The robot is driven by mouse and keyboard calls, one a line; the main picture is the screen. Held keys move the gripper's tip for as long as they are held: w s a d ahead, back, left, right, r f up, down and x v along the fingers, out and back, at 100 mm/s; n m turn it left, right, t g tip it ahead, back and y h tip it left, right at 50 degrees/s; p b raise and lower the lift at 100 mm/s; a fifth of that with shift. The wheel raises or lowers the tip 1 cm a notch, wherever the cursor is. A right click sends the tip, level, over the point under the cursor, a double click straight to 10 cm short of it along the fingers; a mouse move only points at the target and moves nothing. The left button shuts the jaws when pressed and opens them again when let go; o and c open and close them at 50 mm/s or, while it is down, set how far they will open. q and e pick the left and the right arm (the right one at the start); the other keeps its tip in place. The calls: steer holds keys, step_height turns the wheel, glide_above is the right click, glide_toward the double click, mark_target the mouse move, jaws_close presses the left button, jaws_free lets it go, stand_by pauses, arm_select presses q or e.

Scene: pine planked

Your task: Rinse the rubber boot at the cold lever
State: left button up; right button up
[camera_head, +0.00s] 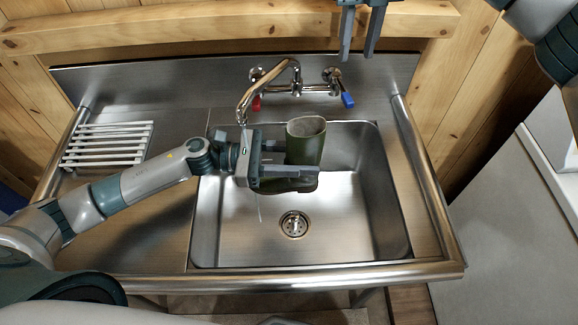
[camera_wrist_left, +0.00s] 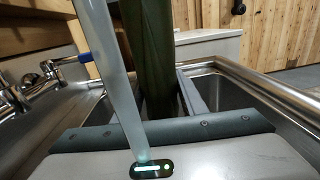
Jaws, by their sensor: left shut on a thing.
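The dark green rubber boot (camera_head: 305,143) is upright over the back of the sink basin, opening up. My left gripper (camera_head: 290,163) is shut on its shaft, which also shows in the left wrist view (camera_wrist_left: 148,45). The fingers partly hide the boot's lower part. The cold lever has a blue handle (camera_head: 347,100), right of the spout (camera_head: 246,97). A stream of water (camera_wrist_left: 112,80) falls from the spout onto my left gripper's body, left of the boot. My right gripper (camera_head: 359,55) is open and empty near the back wall, above the blue lever.
The steel sink basin (camera_head: 230,240) has a drain (camera_head: 294,224) and clear floor in front of the boot. A white rack (camera_head: 108,145) lies on the left drainboard. A wooden beam (camera_head: 200,30) crosses the back.

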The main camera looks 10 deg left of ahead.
steer(key=shift+f, duration=0.1)
stand_by(0.6)
jaws_close()
steer(key=w+d+f+n+g+y, duration=0.2)
steer(key=d+n, duration=0.4)
steer(key=n, duration=1.2)
steer(key=shift+w+d+f+y, duration=0.4)
steer(key=shift+y, duration=0.5)
